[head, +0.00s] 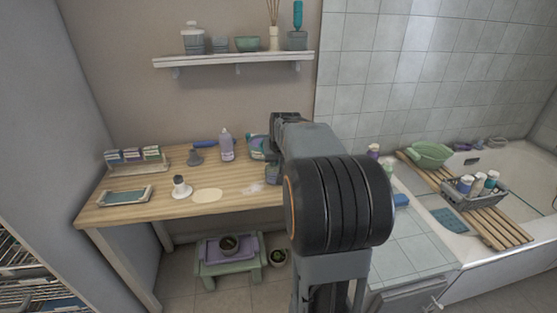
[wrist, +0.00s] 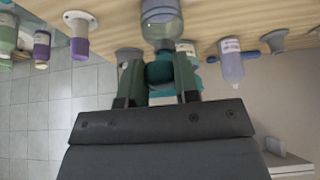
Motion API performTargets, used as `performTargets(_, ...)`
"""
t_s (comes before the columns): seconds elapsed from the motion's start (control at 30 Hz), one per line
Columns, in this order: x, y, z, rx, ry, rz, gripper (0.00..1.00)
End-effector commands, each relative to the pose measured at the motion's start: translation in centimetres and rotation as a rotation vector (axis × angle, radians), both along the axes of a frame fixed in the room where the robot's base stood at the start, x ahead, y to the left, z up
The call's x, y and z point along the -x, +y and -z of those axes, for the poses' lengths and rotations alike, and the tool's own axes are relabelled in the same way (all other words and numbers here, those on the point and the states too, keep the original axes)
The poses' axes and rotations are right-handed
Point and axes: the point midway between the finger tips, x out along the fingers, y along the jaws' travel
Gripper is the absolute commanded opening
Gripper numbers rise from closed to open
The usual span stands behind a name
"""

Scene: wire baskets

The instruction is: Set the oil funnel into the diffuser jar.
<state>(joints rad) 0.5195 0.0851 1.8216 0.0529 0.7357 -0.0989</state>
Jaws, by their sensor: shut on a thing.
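My gripper (wrist: 158,62) is shut on a rounded teal thing, which I take to be the oil funnel (wrist: 160,73). In the wrist view, which looks upside down, a clear bluish jar (wrist: 162,27), likely the diffuser jar, stands on the wooden top right by the funnel, in line with it. The funnel's lower end meets or overlaps the jar's mouth in the picture. I cannot tell whether its stem is inside. In the head view my arm hides the gripper and funnel; part of the jar (head: 272,174) shows at the arm's left edge.
The wooden table (head: 150,209) holds a purple bottle (head: 226,147), a white-based stopper-like object (head: 181,187), a dark grey object (head: 195,156), a card rack (head: 138,160) and a tray (head: 124,196). A shelf (head: 235,60) hangs above.

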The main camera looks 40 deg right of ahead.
Motion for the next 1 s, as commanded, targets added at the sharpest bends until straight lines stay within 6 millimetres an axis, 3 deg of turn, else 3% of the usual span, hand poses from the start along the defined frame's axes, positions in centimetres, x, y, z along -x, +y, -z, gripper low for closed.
performTargets(0.7,0.01,0.01,0.86,0.0,0.001,0.0,0.08)
performTargets(0.73,0.01,0.01,0.87,0.0,0.001,0.0,0.3)
performTargets(1.0,0.0,0.01,0.82,0.0,0.001,0.0,0.56)
